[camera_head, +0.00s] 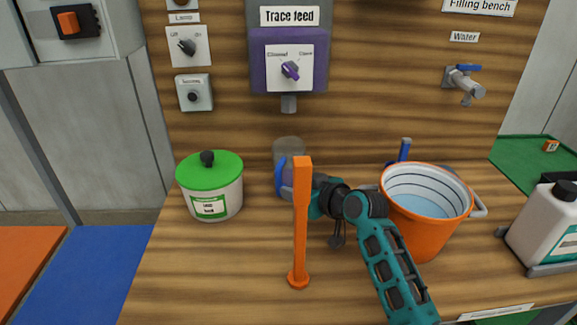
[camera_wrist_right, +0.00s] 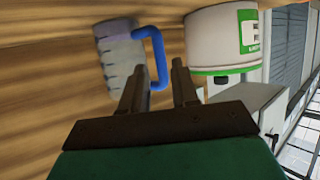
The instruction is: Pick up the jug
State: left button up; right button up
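The jug (camera_head: 289,149) is a clear, greyish vessel with a blue handle (camera_head: 280,178), standing on the wooden bench near the back panel. My right gripper (camera_head: 300,186) is in front of it, partly hidden behind an orange post. In the right wrist view the jug (camera_wrist_right: 118,52) appears sideways, with its blue handle (camera_wrist_right: 160,50) toward the fingers. There my right gripper (camera_wrist_right: 157,68) is open, its two fingers apart, and the handle's lower part shows between them. I cannot tell whether a finger touches it. My left gripper is not in view.
The orange post (camera_head: 300,230) stands upright before the jug. A green-lidded tub (camera_head: 211,190) is left of it; an orange bucket (camera_head: 425,225) with liquid is right. A white canister (camera_head: 545,225) stands far right. The front-left bench is clear.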

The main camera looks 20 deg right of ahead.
aim_at(279, 195)
jog(key=shift+x, duration=3.45)
jog(key=shift+r, duration=0.1)
grip_shut()
